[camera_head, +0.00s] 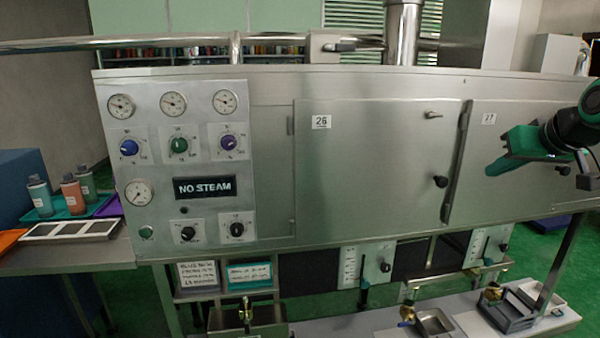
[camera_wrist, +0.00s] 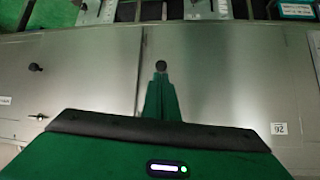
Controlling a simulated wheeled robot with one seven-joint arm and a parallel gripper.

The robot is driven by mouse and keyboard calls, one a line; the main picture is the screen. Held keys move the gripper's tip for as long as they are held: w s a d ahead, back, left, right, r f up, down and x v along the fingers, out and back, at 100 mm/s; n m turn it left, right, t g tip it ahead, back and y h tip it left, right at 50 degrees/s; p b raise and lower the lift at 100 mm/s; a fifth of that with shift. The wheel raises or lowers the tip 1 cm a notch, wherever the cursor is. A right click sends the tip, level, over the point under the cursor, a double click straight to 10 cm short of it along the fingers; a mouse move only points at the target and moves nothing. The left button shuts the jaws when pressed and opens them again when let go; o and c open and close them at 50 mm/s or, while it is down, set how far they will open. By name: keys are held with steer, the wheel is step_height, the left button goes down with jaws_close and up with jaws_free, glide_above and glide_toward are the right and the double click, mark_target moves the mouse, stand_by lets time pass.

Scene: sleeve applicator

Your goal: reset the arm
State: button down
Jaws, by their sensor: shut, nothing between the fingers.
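My gripper (camera_head: 492,169) is green and hangs at the right of the head view, in front of the steel panel by the label 27. In the wrist view its narrow green fingers (camera_wrist: 161,98) are together and hold nothing. A round black knob (camera_wrist: 160,66) shows just beyond the fingertips there. I cannot tell whether the fingers touch it. The wrist view also shows a panel seam near the knob. My gripper's body hides part of the panels.
Door 26 (camera_head: 370,160) looks shut and has a black knob at its right. A gauge panel (camera_head: 180,105) with a NO STEAM sign is at left. A steel pipe (camera_head: 190,41) runs above. Bottles (camera_head: 73,193) stand on a tray at left. Taps and trays are below.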

steer(key=s+a+f+m+g, duration=0.1)
steer(key=s+f+g, duration=0.4)
steer(key=s+f, duration=0.6)
steer(key=s+a+f+m+g, duration=0.2)
steer(key=s+f+m+g, duration=0.2)
steer(key=s+f, duration=0.7)
steer(key=s+g, duration=0.1)
steer(key=s, duration=0.7)
steer(key=shift+s+f+m, duration=0.15)
steer(key=shift+f+m, duration=0.1)
steer(key=shift+m, duration=0.05)
steer(key=shift+w+f, duration=0.25)
steer(key=shift+w, duration=0.4)
